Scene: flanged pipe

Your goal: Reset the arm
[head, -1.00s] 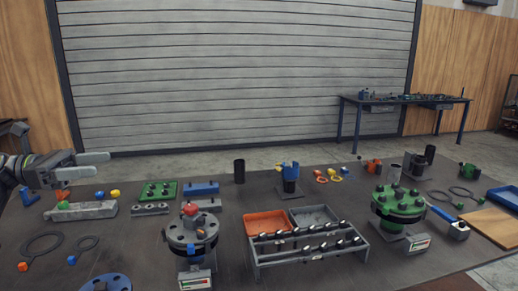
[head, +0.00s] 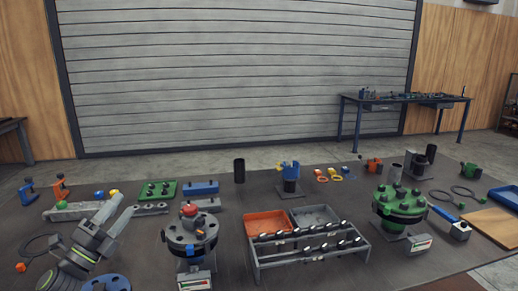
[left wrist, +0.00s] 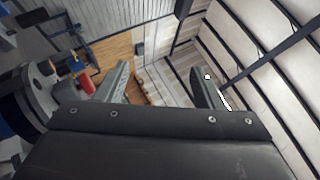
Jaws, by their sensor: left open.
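My left gripper (head: 114,221) is in the lower left of the head view, raised over the table and pointing up and to the right. Its two fingers are apart, with nothing between them. In the left wrist view the open fingers (left wrist: 163,85) frame only the far wall and floor. The grey flanged pipe (head: 190,236) with a red knob on top stands just right of the gripper, apart from it in the head view. The green flanged pipe (head: 400,204) stands at the right of the table. My right gripper is not in view.
An orange tray (head: 267,223) and a grey tray (head: 315,216) sit behind a rack of bolts (head: 310,258) at the centre. A green block (head: 158,190), a blue block (head: 201,187) and a dark cylinder (head: 239,171) stand farther back. A blue disc (head: 107,284) lies at the front left.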

